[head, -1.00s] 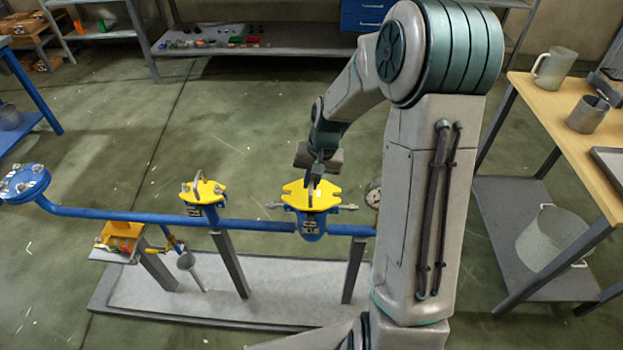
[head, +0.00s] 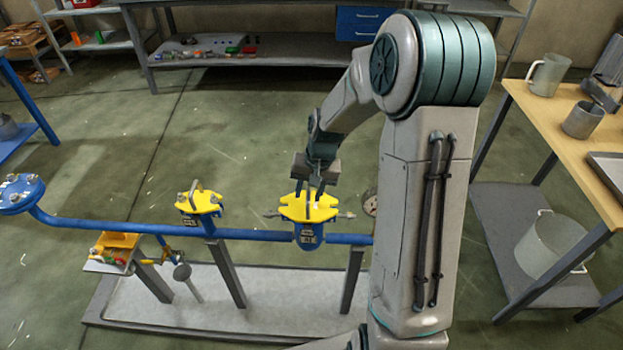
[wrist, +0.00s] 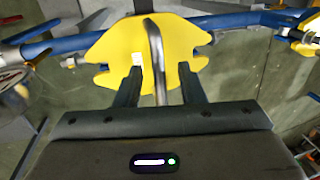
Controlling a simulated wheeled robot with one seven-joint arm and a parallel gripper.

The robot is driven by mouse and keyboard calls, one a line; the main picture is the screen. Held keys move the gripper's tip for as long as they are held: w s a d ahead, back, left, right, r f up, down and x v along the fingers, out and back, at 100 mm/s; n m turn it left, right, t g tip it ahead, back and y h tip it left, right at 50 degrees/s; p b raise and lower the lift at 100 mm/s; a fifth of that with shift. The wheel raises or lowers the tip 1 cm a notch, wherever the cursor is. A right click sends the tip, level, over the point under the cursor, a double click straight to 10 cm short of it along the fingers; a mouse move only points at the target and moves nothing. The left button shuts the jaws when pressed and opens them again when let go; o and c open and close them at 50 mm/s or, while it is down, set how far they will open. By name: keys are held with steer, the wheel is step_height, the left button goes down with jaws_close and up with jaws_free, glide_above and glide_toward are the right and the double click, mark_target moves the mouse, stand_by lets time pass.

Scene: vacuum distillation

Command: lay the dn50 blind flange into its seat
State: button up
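A yellow blind flange (head: 322,209) with an upright metal handle lies on the blue pipe body (head: 309,236) in the middle of the line. It looks level; the seat beneath it is hidden. The flange (wrist: 103,49) and its handle (wrist: 157,60) also show in the wrist view. My gripper (head: 308,192) is just above the flange, pointing down. In the wrist view, its two fingers (wrist: 160,84) stand apart, one on each side of the handle, with gaps between them and the bar. I read no size marking.
A smaller yellow flange (head: 207,204) with a handle sits to the left on the same blue pipe (head: 255,235). Side clamps or bolts stick out beside the middle flange. A bolted blue flange (head: 20,190) ends the pipe at left. A wooden table (head: 548,125) stands at right.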

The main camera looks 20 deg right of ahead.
mark_target(319, 205)
step_height(319, 205, up, 13)
steer(key=d, duration=0.2)
steer(key=shift+s+d+r+p, duration=0.15)
steer(key=shift+s+d+p, duration=0.15)
steer(key=shift+s, duration=0.1)
steer(key=s+a+r+n+t+h+p, duration=0.1)
steer(key=s+r, duration=0.2)
steer(key=s, duration=0.7)
steer(key=s+a+r+n+t+h+p, duration=0.1)
steer(key=s+a+r+n+p, duration=0.1)
steer(key=s, duration=0.8)
steer(key=shift+r, duration=0.4)
steer(key=shift+s, duration=0.1)
